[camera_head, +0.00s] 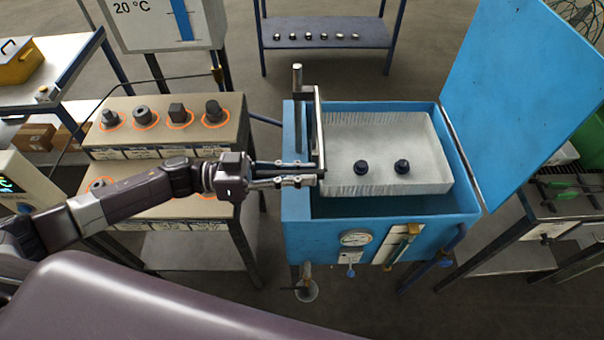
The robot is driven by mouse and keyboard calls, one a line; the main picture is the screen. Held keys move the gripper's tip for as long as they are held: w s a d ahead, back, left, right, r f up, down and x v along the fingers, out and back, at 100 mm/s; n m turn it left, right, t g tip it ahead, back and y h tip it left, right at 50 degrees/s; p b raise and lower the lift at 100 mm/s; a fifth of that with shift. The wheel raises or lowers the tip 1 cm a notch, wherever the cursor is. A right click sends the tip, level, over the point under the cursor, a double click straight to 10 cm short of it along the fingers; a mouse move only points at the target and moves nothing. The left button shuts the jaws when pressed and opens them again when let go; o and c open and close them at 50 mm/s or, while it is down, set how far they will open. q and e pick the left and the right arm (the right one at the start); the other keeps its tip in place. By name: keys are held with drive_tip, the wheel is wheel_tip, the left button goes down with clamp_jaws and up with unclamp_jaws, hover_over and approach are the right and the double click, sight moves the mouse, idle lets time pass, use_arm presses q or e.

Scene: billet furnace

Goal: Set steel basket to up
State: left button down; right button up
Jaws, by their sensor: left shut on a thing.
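The steel basket (430,165) is a pale grey mesh tray in the open blue tank (300,228). Its floor sits near the tank's rim, and dark liquid shows in front of and below its front edge. Two dark round parts (361,167) lie in the basket. A grey upright bar (319,110) stands at the basket's left side, next to a vertical post (298,105). My left gripper (312,174) reaches in from the left and is shut on the lower end of this bar. The fingertips partly hide the contact. My right gripper is not in view.
The tank's blue lid (510,90) stands open at the right. A stepped stand (240,112) with several dark parts in orange rings is left of the tank, close under my arm. A blue shelf (325,30) with small parts stands behind.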

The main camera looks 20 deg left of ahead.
sight(253, 173)
use_arm(q)
drive_tip(key=shift+w+r, duration=0.2)
drive_tip(key=shift+r, duration=0.45)
drive_tip(key=c, duration=2.3)
unclamp_jaws()
drive_tip(key=o, duration=0.5)
drive_tip(key=shift+s+f, duration=0.1)
drive_tip(key=shift+c, duration=0.2)
drive_tip(key=shift+f, duration=0.1)
drive_tip(key=v, duration=1.2)
